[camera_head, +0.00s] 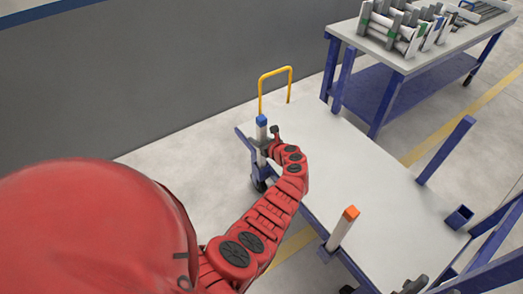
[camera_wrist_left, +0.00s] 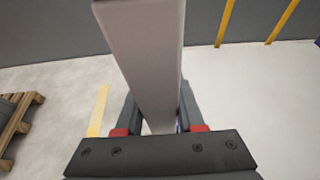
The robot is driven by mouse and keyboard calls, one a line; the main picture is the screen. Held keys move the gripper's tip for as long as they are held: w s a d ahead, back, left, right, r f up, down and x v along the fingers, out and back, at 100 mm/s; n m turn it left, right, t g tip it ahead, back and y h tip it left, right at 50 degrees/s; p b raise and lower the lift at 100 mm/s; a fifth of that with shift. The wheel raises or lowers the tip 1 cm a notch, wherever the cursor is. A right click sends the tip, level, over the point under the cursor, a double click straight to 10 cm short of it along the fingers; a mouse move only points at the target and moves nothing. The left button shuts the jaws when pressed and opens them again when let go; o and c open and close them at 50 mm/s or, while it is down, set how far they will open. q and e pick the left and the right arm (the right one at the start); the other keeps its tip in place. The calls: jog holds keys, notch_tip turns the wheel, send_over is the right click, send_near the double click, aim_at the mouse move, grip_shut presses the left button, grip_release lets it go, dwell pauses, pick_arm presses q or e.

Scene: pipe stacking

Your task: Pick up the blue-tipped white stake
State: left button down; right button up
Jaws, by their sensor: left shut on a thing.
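The blue-tipped white stake (camera_head: 261,132) stands upright at the far left corner of the flat cart (camera_head: 340,150). My left gripper (camera_head: 264,146) is shut on it below the blue tip. In the left wrist view the pale square shaft of the stake (camera_wrist_left: 148,60) runs up between the fingers of my left gripper (camera_wrist_left: 158,122). Its lower end is hidden by the gripper, so I cannot tell if it still sits in its corner holder. A small dark piece at the bottom right edge of the head view may be my right gripper (camera_head: 414,285); its fingers cannot be made out.
An orange-tipped white stake (camera_head: 343,229) stands at the cart's near edge. A blue post (camera_head: 446,150) and an empty blue socket (camera_head: 459,217) are on its right. A yellow rail (camera_head: 275,72) is behind. A workbench (camera_head: 405,62) with pipes stands at the back right. The cart top is clear.

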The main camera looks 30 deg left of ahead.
pick_arm(q)
jog(key=shift+r, duration=0.1)
notch_tip(320, 180, up, 10)
jog(key=p, duration=0.4)
jog(key=shift+r+p, duration=0.1)
jog(key=shift+p, duration=0.25)
notch_tip(320, 180, up, 10)
jog(key=p, duration=1.1)
send_over(257, 119)
jog(key=w+a, duration=0.2)
jog(key=shift+w+d, duration=0.15)
jog(key=shift+d, duration=0.05)
jog(key=shift+f, duration=0.2)
